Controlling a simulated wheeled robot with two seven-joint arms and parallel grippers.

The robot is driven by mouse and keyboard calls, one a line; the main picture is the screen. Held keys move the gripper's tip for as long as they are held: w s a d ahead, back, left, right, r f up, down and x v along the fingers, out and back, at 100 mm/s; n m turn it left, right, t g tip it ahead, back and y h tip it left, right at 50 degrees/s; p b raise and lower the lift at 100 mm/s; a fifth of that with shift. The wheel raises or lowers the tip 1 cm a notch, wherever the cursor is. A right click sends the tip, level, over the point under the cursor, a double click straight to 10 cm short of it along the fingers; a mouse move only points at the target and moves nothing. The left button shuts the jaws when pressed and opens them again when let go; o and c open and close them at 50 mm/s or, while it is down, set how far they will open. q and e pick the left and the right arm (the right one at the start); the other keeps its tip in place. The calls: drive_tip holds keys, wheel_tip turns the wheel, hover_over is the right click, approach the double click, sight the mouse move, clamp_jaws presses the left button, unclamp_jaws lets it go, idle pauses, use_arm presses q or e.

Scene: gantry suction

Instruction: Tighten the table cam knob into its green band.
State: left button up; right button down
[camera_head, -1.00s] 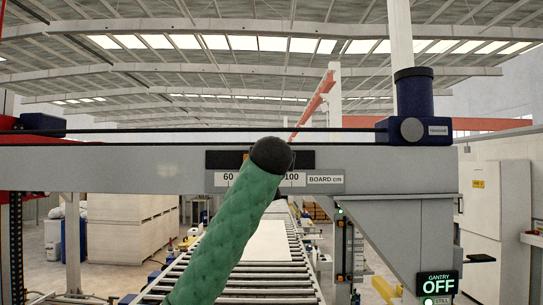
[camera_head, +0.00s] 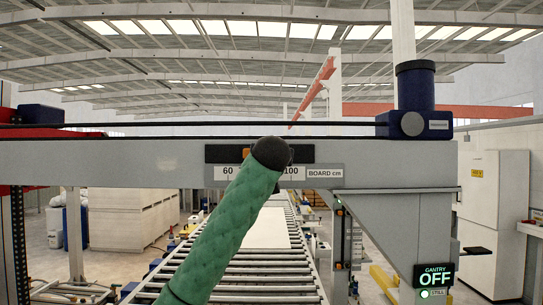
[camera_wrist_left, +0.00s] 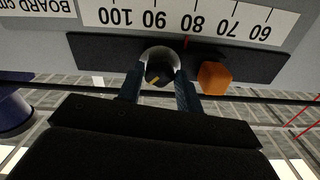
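A dark round knob with a yellow stripe and a pale grey rim (camera_wrist_left: 160,76) sits on the black strip of the gantry beam in the left wrist view. My left gripper (camera_wrist_left: 161,88) has one finger on each side of it, and both fingers appear to touch it. An orange block (camera_wrist_left: 214,78) is to its right on the strip. No green band shows. In the head view my green-sleeved left arm with its black end covers the knob and my left gripper. My right gripper is not in view.
The beam (camera_head: 100,163) carries a BOARD cm scale (camera_head: 325,173); in the wrist view a red mark stands between 80 and 90. A blue motor (camera_head: 415,90) stands at right. A sign (camera_head: 434,278) reads GANTRY OFF. A roller conveyor (camera_head: 265,270) lies below.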

use_arm(q)
drive_tip(key=m+b, duration=0.2)
drive_tip(key=shift+b, duration=0.4)
drive_tip(key=o, duration=1)
drive_tip(key=shift+s, duration=0.1)
